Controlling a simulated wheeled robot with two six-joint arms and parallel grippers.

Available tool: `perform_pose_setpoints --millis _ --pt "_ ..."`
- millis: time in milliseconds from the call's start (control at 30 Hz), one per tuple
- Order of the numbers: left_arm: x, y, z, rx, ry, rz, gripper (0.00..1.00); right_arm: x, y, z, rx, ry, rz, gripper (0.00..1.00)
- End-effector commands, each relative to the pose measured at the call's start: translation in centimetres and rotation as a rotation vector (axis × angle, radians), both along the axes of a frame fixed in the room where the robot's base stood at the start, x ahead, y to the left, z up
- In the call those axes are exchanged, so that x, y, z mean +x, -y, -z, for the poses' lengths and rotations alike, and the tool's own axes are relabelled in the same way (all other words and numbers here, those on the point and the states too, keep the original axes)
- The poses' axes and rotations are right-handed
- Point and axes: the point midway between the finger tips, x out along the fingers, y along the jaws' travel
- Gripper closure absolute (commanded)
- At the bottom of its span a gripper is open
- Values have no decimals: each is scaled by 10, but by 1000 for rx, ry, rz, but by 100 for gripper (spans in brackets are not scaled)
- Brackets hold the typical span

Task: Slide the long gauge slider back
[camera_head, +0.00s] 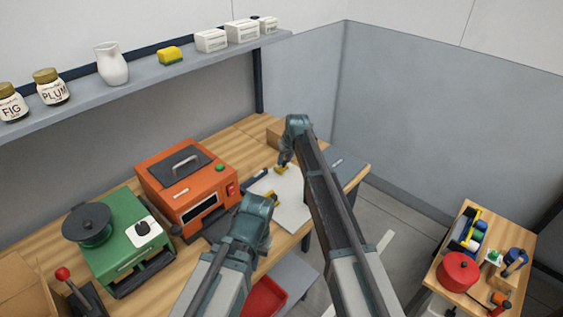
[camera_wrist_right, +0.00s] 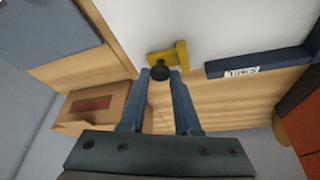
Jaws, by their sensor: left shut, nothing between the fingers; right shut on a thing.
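A small yellow slider piece (camera_head: 281,169) with a dark round knob (camera_wrist_right: 160,73) sits at the far edge of a white plate (camera_head: 294,207) on the workbench. My right gripper (camera_head: 284,161) is shut on the knob, its fingers on either side. The yellow piece (camera_wrist_right: 168,54) shows just beyond the fingertips in the right wrist view. A second yellow piece (camera_head: 272,198) is nearer on the plate, beside my left gripper (camera_head: 266,207). The left gripper is shut and empty; its fingertips are mostly hidden by its hand. I cannot read any gauge markings.
A dark blue bar (camera_wrist_right: 258,63) with a white label lies left of the plate in the head view. An orange oven (camera_head: 180,180) and a green appliance (camera_head: 125,240) stand further left. A cardboard box (camera_wrist_right: 92,110) is behind the right gripper. A side table (camera_head: 520,250) holds a red pot.

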Motion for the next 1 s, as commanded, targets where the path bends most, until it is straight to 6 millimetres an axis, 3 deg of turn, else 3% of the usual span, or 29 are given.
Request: perform_pose_setpoints --millis 33,67,233,667,1000 --pt "0 0 0 0 0 0 100 3 3 -1 -3 8 4 100" --pt "0 0 0 0 0 0 100 3 3 -1 -3 8 4 67" --pt "0 0 0 0 0 0 100 3 3 -1 -3 8 4 39" --pt "0 0 -5 0 0 0 100 0 2 -5 -2 5 2 39" --pt "0 0 -40 0 0 0 100 -12 7 -40 -2 5 2 39"
